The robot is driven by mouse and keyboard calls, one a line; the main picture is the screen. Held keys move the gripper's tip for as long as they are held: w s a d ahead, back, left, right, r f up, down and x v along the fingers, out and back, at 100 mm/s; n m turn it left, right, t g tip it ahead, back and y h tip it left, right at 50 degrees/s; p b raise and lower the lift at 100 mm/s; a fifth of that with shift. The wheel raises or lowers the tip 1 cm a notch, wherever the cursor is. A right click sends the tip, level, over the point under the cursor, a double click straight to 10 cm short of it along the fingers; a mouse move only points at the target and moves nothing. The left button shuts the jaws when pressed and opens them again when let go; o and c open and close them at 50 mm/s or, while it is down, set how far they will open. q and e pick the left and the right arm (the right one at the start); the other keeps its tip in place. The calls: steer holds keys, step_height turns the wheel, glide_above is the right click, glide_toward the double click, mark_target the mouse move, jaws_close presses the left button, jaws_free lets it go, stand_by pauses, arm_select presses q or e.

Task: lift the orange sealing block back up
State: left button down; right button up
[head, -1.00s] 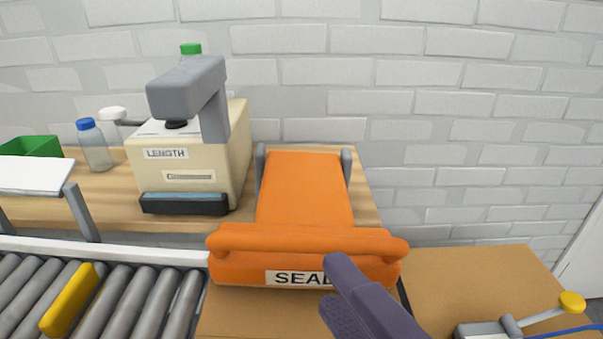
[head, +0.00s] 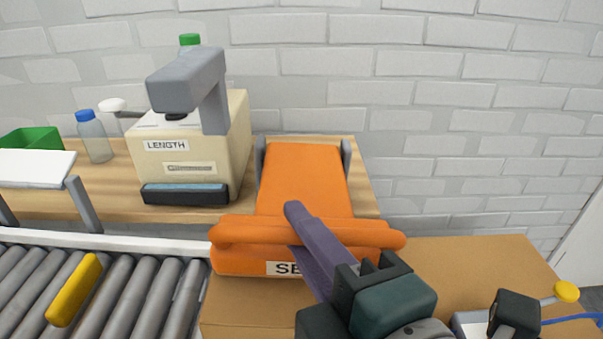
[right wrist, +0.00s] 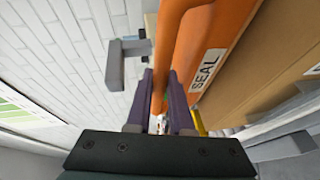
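The orange sealing block (head: 305,178) lies lowered, its thick rounded front bar (head: 372,233) above a cardboard box. A SEAL label on its front is partly covered by my gripper; the label also shows in the right wrist view (right wrist: 206,72). My right gripper (head: 296,228) is at the middle of the bar, one purple finger across its top and the other lower, in front. In the right wrist view the fingers (right wrist: 160,75) stand apart with orange between them. I cannot tell whether both touch it. My left gripper is not in view.
A cardboard box (head: 465,270) lies under and right of the block. A beige LENGTH machine (head: 215,150) with a grey arm stands left on the wooden bench. A roller conveyor (head: 150,290) with a yellow bar (head: 74,290) is at the lower left. A brick wall is behind.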

jaws_close()
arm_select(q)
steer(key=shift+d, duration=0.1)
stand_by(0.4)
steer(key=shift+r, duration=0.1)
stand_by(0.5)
